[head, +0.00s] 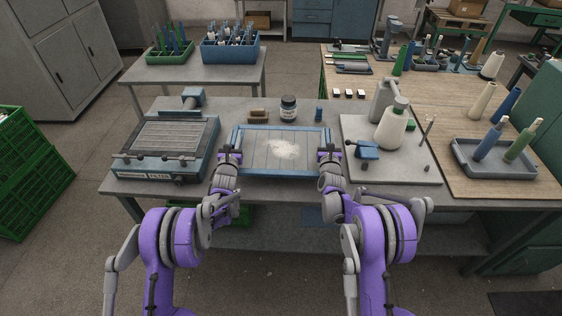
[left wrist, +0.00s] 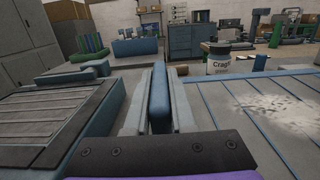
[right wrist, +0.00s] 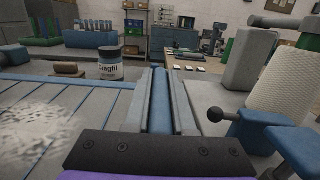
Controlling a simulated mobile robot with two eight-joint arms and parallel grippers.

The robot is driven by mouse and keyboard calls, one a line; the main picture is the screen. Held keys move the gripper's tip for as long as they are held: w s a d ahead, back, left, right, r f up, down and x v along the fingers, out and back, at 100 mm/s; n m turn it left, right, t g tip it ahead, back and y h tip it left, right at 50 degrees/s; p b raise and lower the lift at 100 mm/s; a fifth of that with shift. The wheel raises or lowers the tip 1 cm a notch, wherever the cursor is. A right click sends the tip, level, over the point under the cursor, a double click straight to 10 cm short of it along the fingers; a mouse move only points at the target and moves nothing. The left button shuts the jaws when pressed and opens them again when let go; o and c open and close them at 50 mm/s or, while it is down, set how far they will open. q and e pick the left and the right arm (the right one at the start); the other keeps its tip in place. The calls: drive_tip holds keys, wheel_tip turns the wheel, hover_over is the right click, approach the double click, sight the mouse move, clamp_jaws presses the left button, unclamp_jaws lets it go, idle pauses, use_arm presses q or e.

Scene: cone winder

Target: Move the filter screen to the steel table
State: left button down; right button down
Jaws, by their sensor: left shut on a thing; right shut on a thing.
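The filter screen (head: 256,164) is a blue-framed panel with grey slats and a patch of white lint in its middle. It is level, at or just above the grey bench (head: 150,196); I cannot tell whether it touches. My left gripper (head: 229,154) is shut on its left frame bar, which shows between the fingers in the left wrist view (left wrist: 159,98). My right gripper (head: 328,155) is shut on its right frame bar, also between the fingers in the right wrist view (right wrist: 160,105). A second grey metal table (head: 193,76) stands behind at the left.
The filter housing (head: 170,140) is left of the screen. The winder plate (head: 405,170) with a white cone is close at right. Crates occupy the rear table's back; its front is clear.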

use_arm(q)
drive_tip(key=shift+f, duration=0.1)
